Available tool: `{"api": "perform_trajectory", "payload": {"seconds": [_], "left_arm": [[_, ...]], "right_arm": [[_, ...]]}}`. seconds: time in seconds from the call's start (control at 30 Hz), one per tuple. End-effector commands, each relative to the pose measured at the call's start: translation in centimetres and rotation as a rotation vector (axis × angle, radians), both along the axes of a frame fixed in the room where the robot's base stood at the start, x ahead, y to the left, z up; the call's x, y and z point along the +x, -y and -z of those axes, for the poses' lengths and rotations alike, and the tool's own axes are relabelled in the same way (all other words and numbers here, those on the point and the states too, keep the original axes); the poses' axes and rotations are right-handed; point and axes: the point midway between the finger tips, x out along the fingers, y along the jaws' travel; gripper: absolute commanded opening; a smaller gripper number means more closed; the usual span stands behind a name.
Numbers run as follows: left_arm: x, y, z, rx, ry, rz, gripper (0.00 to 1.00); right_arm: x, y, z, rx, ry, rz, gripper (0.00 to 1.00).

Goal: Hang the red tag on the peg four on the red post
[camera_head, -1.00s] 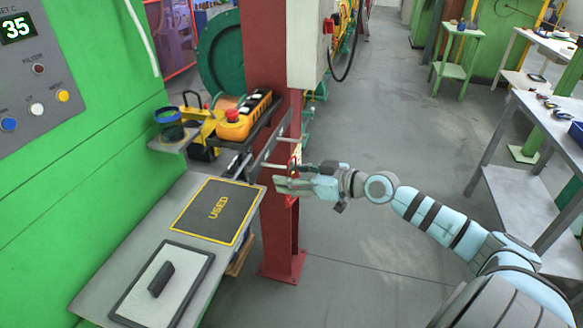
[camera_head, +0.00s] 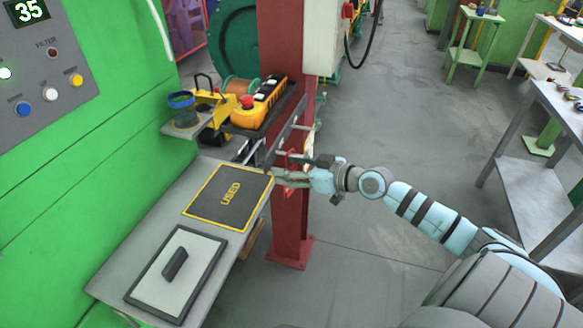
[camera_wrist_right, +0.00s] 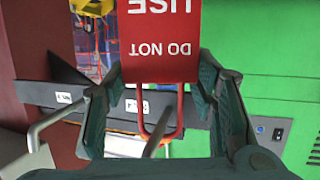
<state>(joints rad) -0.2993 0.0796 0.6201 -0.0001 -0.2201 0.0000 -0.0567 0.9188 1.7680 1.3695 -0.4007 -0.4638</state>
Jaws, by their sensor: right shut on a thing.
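The red tag (camera_wrist_right: 160,45) fills the top middle of the right wrist view, with upside-down white lettering "DO NOT USE". My right gripper (camera_wrist_right: 160,78) is shut on it, one finger on each side. The tag's red loop (camera_wrist_right: 181,120) points down in that view. A grey peg (camera_wrist_right: 157,132) shows within the loop's outline; I cannot tell whether it passes through. Another peg (camera_wrist_right: 45,125) stands to the left on the dark labelled rail (camera_wrist_right: 40,95). In the head view my right gripper (camera_head: 284,178) is at the red post (camera_head: 290,225). My left gripper is not in view.
A yellow control box with a red button (camera_head: 255,105) sits on a shelf above the rail. Open floor (camera_head: 385,130) lies to the right.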

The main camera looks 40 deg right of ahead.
Motion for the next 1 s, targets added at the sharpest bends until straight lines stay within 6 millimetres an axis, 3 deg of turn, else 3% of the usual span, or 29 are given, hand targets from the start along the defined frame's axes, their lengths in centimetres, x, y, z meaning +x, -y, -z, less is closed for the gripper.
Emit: {"api": "perform_trajectory", "payload": {"seconds": [0.27,0.3,0.43,0.83,1.0], "left_arm": [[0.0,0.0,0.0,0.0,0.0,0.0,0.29],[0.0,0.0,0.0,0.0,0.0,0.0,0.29],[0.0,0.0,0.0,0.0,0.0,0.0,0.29],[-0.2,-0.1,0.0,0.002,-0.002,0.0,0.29],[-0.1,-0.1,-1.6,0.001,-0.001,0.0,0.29]], "right_arm": [[0.0,0.0,0.0,0.0,0.0,0.0,0.33],[0.0,0.0,0.0,0.0,0.0,0.0,0.56],[0.0,0.0,0.0,0.0,0.0,0.001,0.75],[-0.1,0.0,0.0,-0.001,-0.001,0.001,0.75],[-0.2,0.3,-1.4,-0.002,-0.002,0.0,0.75]]}}
